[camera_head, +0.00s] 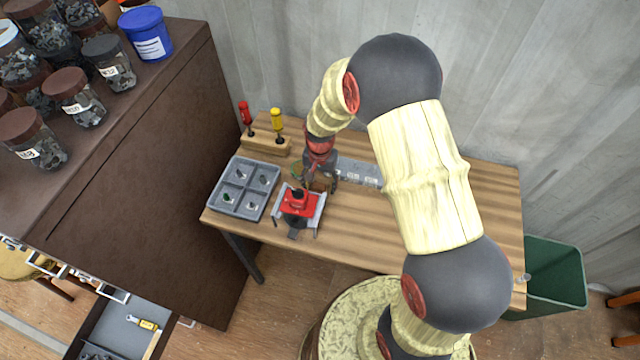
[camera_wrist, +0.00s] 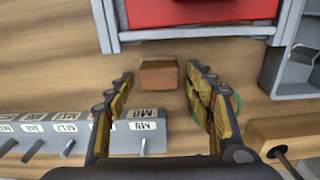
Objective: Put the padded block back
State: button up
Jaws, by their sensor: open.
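A small reddish-brown block (camera_wrist: 158,74), which I take as the padded block, lies on the wooden bench in the wrist view. I cannot make out padding on it. My gripper (camera_wrist: 160,77) is open, with one finger on each side of the block and a visible gap at both sides. In the head view my gripper (camera_head: 319,183) is low over the bench, just behind the red tool. A grey piece labelled M8 (camera_wrist: 140,136) shows nearer the wrist between the fingers, at the end of a row of labelled grey holders (camera_wrist: 45,135).
A red tool on a grey stand (camera_head: 300,205) stands close in front of my gripper. A grey four-compartment tray (camera_head: 243,208) and a wooden screwdriver rack (camera_head: 262,147) are to the left. The bench's right side (camera_head: 492,205) is clear. A green bin (camera_head: 555,275) stands beyond it.

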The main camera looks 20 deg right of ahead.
jog(key=s+r+n+t+p, duration=0.1)
jog(key=s+r+n, duration=0.15)
jog(key=r, duration=2.05)
jog(key=s+r+n+t, duration=0.2)
jog(key=s+r, duration=0.5)
jog(key=s, duration=0.3)
jog(key=s+r+n+t, duration=0.2)
jog(key=s+r+n, duration=0.1)
jog(key=s+r, duration=0.4)
jog(key=s, duration=0.3)
jog(key=shift+s+a+r+t, duration=0.2)
jog(key=shift+a+t, duration=0.05)
jog(key=shift+t, duration=0.05)
jog(key=shift+f, duration=0.15)
